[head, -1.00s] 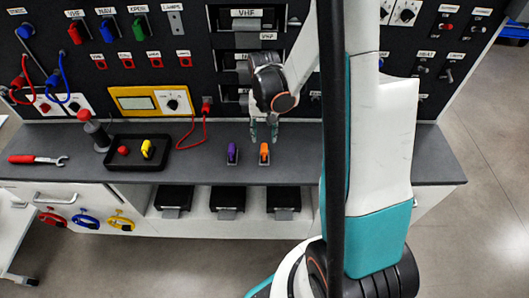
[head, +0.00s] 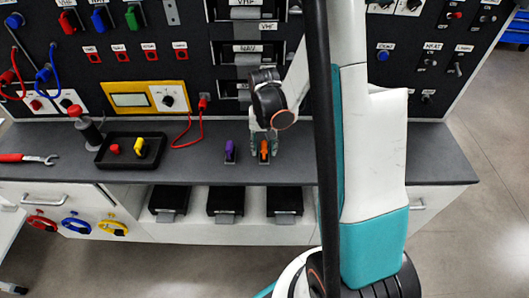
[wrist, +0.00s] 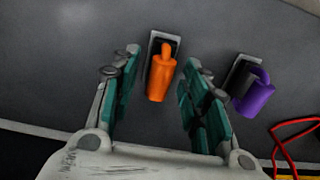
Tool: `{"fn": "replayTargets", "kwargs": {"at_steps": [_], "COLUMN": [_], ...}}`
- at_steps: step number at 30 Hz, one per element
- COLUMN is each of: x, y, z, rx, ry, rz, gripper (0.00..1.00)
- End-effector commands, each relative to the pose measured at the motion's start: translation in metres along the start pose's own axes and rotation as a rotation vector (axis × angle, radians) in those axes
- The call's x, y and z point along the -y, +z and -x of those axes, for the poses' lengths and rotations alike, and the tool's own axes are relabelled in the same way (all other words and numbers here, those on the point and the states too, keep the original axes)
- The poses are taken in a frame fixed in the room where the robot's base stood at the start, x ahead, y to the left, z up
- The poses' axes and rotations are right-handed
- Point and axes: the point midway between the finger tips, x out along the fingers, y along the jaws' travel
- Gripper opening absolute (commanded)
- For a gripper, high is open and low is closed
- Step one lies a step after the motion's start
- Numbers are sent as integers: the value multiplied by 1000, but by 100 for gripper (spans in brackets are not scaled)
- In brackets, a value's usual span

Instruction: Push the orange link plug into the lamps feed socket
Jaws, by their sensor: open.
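The orange link plug (head: 264,148) stands in a small grey holder on the grey bench top. It also shows in the wrist view (wrist: 160,77), between the two teal finger pads and apart from both. My gripper (head: 263,149) is open, pointing down, with its fingers on either side of the plug. In the wrist view my gripper (wrist: 158,95) has clear gaps beside the plug. The lamps feed socket cannot be made out; a bare grey plate (head: 171,12) shows at the top of the panel, its label out of frame.
A purple plug (head: 230,150) in its holder stands close to the left. Further left are a black tray (head: 103,162) with a yellow and a red piece, and a red-handled wrench (head: 28,158). A red cable (head: 187,144) curls on the bench. The black panel rises behind.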

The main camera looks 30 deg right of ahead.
Motion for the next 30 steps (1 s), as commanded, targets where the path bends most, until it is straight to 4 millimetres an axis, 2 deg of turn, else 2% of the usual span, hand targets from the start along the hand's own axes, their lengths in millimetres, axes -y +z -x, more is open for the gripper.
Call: {"fn": "replayTargets", "kwargs": {"at_steps": [25, 30], "x": [0, 0], "y": [0, 0], "z": [0, 0], "rx": [0, 0], "ry": [0, 0], "rz": [0, 0], "gripper": [42, 3]}}
